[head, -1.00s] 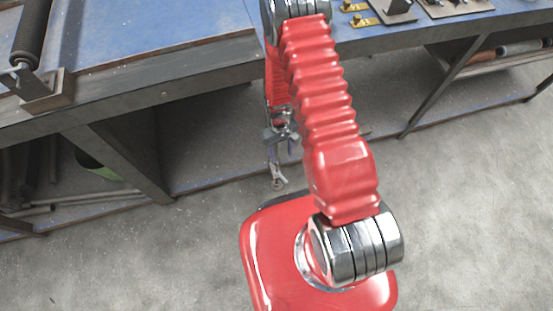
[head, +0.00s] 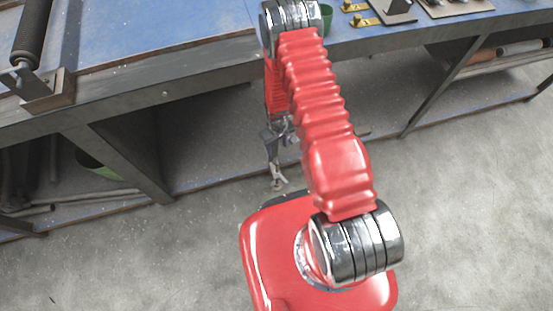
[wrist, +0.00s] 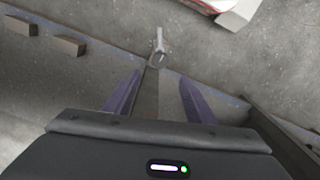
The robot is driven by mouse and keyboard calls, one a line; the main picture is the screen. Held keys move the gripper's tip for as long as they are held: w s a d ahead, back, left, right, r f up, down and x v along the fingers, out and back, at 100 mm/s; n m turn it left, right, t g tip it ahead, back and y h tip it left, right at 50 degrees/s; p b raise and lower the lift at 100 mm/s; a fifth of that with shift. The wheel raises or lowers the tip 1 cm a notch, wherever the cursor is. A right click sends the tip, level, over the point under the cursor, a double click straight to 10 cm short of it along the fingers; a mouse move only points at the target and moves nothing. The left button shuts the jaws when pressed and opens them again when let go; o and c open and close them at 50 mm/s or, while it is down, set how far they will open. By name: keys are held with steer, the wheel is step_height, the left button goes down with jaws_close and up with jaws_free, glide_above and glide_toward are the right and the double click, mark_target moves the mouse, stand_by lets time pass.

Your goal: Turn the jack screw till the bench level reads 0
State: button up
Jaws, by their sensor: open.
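A small grey metal piece with a round dial-like or disc part (wrist: 157,60) and a short bar shows beyond my fingertips in the wrist view. It looks like the jack screw foot, which also shows small near the floor in the head view (head: 278,184). My gripper (wrist: 158,88) is open, its two purple fingers apart on either side of a grey strip or post, with nothing held between them. In the head view my gripper (head: 275,150) hangs beside the lower part of the bench, partly hidden by my arm. I cannot make out the bench level or its reading.
The blue-topped bench (head: 160,40) spans the back, with dark legs and a low shelf. A black roller (head: 32,40) stands at the left end. Brass and dark fixtures (head: 395,10) sit at the right. Two brown blocks (wrist: 69,45) lie left in the wrist view. The front floor is clear.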

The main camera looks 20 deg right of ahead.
mark_target(277, 161)
steer(key=shift+f, duration=6.2)
steer(key=c, duration=1)
